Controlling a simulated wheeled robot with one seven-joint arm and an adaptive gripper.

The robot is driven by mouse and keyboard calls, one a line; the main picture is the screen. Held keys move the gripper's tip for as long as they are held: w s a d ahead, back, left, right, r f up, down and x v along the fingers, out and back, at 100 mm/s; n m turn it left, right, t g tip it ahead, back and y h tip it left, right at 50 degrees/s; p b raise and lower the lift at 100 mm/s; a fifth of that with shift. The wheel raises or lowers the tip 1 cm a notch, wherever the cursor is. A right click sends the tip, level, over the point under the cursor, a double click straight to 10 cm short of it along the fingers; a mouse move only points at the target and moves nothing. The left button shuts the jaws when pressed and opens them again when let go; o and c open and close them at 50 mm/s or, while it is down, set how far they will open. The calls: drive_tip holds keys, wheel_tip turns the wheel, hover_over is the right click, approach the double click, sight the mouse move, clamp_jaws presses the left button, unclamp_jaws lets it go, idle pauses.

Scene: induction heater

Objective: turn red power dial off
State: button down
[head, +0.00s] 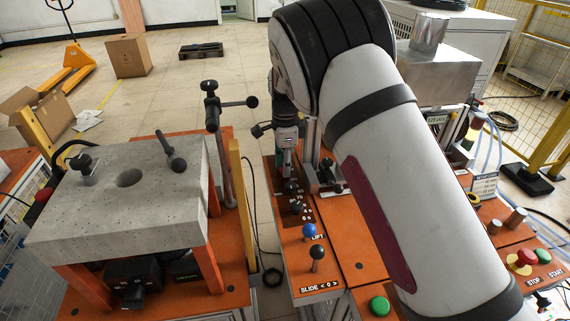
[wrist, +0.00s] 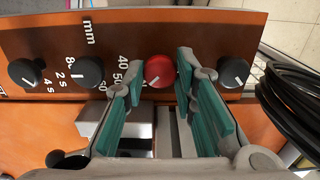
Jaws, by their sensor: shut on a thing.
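The red power dial (wrist: 159,71) is a small round knob on the orange panel, in the upper middle of the wrist view. A white pointer line shows on its face, slanting down to the left. My gripper (wrist: 160,64) has its two teal-padded fingers on either side of the dial and is shut on it. In the head view my gripper (head: 288,142) is over the far end of the orange console (head: 340,240). I cannot make out the red dial in the head view.
Black dials (wrist: 90,71) sit left of the red one, with another black dial (wrist: 234,73) on its right. Black cables (wrist: 290,105) lie at the right. In the head view, a blue-knobbed lever (head: 309,230) and a black-knobbed lever (head: 317,252) stand nearer on the console.

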drive_tip(key=shift+n, duration=0.3)
drive_tip(key=n+b, duration=0.1)
drive_tip(key=n, duration=0.2)
drive_tip(key=shift+n+b, duration=0.35)
drive_tip(key=shift+n, duration=0.05)
drive_tip(key=n+b, duration=0.1)
drive_tip(key=n, duration=0.3)
drive_tip(key=shift+n, duration=0.3)
drive_tip(key=n+b, duration=0.1)
drive_tip(key=n, duration=0.3)
drive_tip(key=shift+b, duration=0.4)
drive_tip(key=shift+n+b, duration=0.55)
drive_tip(key=shift+n, duration=1.85)
drive_tip(key=c, duration=1.3)
unclamp_jaws()
drive_tip(key=shift+r, duration=0.1)
